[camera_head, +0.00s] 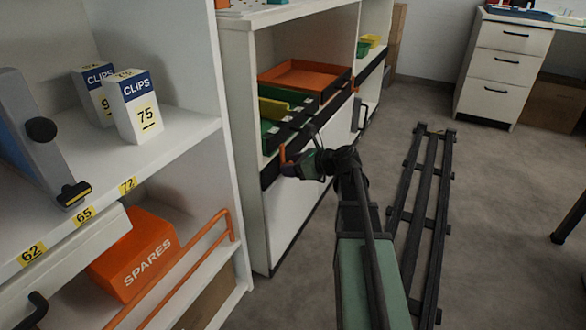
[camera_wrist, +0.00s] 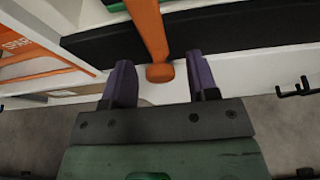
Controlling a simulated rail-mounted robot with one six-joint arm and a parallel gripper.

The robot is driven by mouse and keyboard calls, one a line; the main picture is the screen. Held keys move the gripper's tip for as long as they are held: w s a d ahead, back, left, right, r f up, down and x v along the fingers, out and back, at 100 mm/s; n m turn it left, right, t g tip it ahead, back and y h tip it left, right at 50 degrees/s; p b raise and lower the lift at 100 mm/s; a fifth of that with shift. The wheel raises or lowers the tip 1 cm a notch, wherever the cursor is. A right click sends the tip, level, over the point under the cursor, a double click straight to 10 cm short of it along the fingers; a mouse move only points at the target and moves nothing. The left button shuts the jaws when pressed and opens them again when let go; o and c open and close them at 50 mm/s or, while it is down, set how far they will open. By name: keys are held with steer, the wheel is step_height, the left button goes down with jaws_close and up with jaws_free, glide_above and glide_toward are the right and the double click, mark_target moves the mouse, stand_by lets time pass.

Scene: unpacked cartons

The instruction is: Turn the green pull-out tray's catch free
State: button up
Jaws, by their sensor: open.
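The green pull-out tray (camera_head: 272,136) sits in the white shelf unit, with a yellow piece (camera_head: 274,109) in it. Its dark front strip also shows in the wrist view (camera_wrist: 105,42). An orange catch lever (camera_head: 283,154) is at the front of the tray. In the wrist view the lever (camera_wrist: 148,28) hangs down across the dark strip and ends in a rounded knob. My gripper (camera_head: 300,163) is in front of the tray. In the wrist view its open fingers (camera_wrist: 161,78) stand on either side of the knob, with a gap on each side.
An orange tray (camera_head: 298,74) lies behind the green one. At left a shelf holds CLIPS boxes (camera_head: 136,108) and an orange SPARES box (camera_head: 135,255). An orange rail (camera_head: 190,252) runs along its lower shelf. Grey floor (camera_head: 490,220) is open to the right.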

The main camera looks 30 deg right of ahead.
steer(key=c, duration=0.9)
steer(key=shift+s, duration=0.1)
steer(key=shift+s+a+f+n+t+h+b, duration=0.1)
steer(key=shift+n+t+h+b, duration=0.8)
steer(key=shift+n, duration=1.35)
steer(key=shift+a+f+n+t+h+b, duration=0.15)
steer(key=shift+n+t+h+b, duration=0.3)
steer(key=shift+n+t+b, duration=1.4)
steer(key=shift+s+f+n+t+h+b, duration=0.1)
steer(key=shift+n+t+h+b, duration=0.65)
steer(key=shift+n, duration=1.85)
steer(key=o, duration=0.9)
